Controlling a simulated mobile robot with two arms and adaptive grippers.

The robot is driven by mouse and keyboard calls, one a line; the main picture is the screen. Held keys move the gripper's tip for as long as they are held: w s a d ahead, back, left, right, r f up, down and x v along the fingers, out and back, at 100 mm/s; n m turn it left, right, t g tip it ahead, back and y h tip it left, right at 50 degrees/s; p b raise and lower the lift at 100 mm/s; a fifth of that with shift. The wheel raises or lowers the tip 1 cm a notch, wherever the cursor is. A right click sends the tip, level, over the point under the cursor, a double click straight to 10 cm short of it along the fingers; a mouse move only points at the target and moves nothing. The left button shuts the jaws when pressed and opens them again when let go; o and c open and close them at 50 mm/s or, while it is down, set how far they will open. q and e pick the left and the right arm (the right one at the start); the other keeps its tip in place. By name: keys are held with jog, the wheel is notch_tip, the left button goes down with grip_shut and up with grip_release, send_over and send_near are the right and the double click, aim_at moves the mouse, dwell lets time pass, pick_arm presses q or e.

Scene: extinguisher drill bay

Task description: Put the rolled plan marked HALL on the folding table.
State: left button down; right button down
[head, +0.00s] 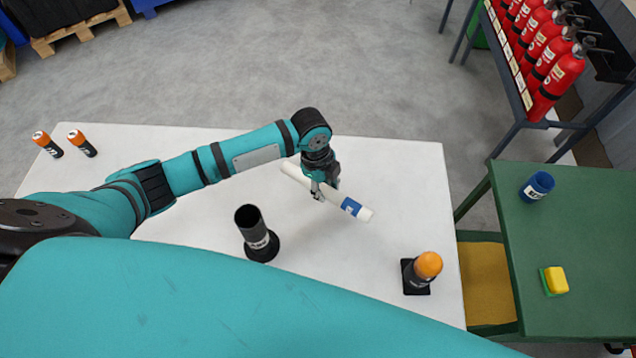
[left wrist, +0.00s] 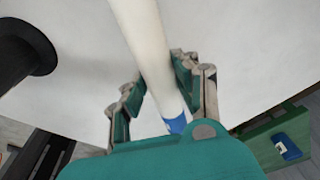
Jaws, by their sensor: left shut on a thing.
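The rolled plan (head: 352,207) is a white tube with a blue band; any lettering on it is too small to read. My left gripper (head: 318,192) is shut on it near its middle, and the plan lies slantwise over the white table (head: 180,262). I cannot tell how high above the top it is. In the left wrist view the plan (left wrist: 148,45) runs between the two fingers (left wrist: 158,85), with its blue band partly hidden by the gripper body. My right gripper is not in view.
A black upright tube (head: 250,222) on a round base and an orange-topped black item (head: 428,264) stand on the white table. Two orange-capped black cylinders (head: 82,143) are at left.

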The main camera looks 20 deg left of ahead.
aim_at(324, 204)
pick_arm(q)
jog(key=shift+f, duration=2.8)
jog(key=shift+f, duration=0.2)
jog(key=c, duration=1)
grip_release()
jog(key=shift+r, duration=0.1)
jog(key=r, duration=0.4)
jog(key=a+r, duration=0.1)
jog(key=r, duration=0.7)
jog(key=shift+a+r, duration=0.1)
jog(key=shift+a, duration=0.3)
